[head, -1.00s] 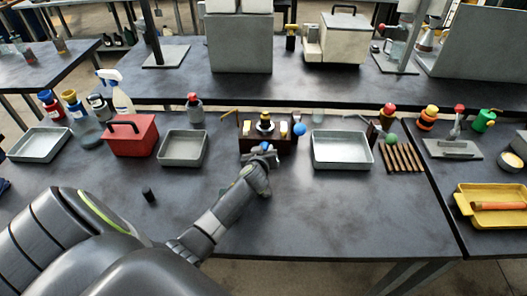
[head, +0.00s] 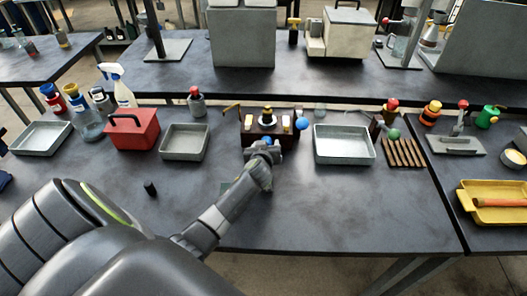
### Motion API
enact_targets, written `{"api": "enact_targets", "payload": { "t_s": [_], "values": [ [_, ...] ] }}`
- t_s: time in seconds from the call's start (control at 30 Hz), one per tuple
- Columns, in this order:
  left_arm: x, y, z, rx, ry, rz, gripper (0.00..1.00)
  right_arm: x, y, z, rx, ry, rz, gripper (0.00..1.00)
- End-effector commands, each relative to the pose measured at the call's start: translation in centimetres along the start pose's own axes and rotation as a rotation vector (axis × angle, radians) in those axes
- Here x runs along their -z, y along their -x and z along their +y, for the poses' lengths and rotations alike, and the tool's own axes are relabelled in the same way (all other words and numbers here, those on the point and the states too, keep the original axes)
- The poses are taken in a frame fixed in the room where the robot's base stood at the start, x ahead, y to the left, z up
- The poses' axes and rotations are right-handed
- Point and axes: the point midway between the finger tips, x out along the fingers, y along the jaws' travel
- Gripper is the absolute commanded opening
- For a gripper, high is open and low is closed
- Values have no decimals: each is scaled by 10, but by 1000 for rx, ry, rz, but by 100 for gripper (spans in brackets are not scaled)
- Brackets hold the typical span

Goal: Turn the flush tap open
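A dark brown block (head: 285,139) with several small fittings stands at the middle of the near table. A blue ball (head: 302,123) sticks out at its right end, and a thin brass-coloured lever (head: 231,107) at its left end. I cannot tell which of these fittings is the flush tap. My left gripper (head: 263,147) is at the block's front side and hides part of it. A small blue spot shows between or behind its fingers. I cannot tell whether the fingers touch anything or how far apart they are. My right gripper is not in view.
A grey tray (head: 184,154) and a red box (head: 133,133) stand left of the block. A larger pale tray (head: 343,158) and a slatted wooden rack (head: 404,154) stand right. A small black cylinder (head: 150,188) stands at the front left. The front right tabletop is clear.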

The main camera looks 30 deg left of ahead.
Motion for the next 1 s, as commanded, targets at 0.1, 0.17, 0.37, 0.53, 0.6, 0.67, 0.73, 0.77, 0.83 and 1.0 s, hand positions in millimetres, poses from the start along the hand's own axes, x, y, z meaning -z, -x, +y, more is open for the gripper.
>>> {"api": "enact_targets", "payload": {
  "t_s": [0.1,0.17,0.37,0.53,0.6,0.67,0.73,0.77,0.83,1.0],
  "values": [
    [-1,9,0,0,2,-1,56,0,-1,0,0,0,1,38],
    [-1,16,0,-1,1,0,56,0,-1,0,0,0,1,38],
    [-2,45,0,-1,3,-1,56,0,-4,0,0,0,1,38],
    [-2,72,0,-1,3,-1,56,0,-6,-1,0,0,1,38],
    [-2,83,0,0,4,-2,56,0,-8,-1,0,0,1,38],
    [-2,93,0,-1,4,-1,56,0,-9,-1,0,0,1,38],
    [-3,105,0,0,4,-2,56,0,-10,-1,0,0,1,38],
    [-2,110,0,-1,4,-1,56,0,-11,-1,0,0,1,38],
    [-3,122,0,-1,5,-2,56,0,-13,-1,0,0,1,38],
    [-2,148,0,0,5,-3,56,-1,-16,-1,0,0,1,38]
  ]
}}
